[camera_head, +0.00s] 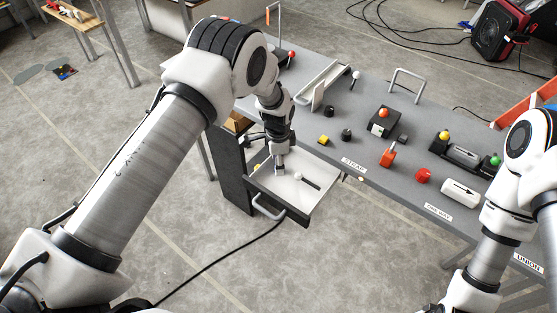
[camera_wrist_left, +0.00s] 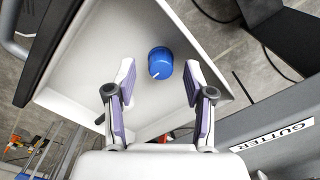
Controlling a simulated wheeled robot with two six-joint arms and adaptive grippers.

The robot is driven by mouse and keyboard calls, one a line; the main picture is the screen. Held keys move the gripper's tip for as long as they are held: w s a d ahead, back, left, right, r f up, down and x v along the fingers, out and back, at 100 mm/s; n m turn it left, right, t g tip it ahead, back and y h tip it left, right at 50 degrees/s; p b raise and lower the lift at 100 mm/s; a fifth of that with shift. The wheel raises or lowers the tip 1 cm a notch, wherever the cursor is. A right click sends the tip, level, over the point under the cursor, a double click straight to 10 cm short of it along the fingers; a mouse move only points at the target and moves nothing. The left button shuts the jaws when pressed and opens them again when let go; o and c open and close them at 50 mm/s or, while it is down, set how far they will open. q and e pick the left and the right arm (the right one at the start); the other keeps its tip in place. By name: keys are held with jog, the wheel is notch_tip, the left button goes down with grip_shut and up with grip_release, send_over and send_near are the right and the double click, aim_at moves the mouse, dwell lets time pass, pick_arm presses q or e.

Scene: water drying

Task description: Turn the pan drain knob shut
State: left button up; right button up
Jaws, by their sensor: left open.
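The blue round knob (camera_wrist_left: 160,63) with a white pointer line sits in the white pan (camera_wrist_left: 85,75) in the left wrist view. In the head view I cannot make it out, as my left gripper and arm cover that part of the pan (camera_head: 279,190). My left gripper (camera_wrist_left: 158,92) is open and empty, with its two fingers either side of the knob's line and apart from it. In the head view my left gripper (camera_head: 279,166) points down over the pan's left part. My right gripper is out of view; only its arm shows at the right.
The grey bench (camera_head: 340,120) behind holds a red knob (camera_head: 423,175), an orange lever (camera_head: 388,155) and other fittings. A dark cabinet (camera_head: 232,165) stands left of the pan.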

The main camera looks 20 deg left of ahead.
pick_arm(q)
jog(key=shift+w+f, duration=0.25)
jog(key=shift+f, duration=0.5)
jog(key=shift+s+r, duration=0.15)
jog(key=shift+s, duration=0.05)
grip_shut()
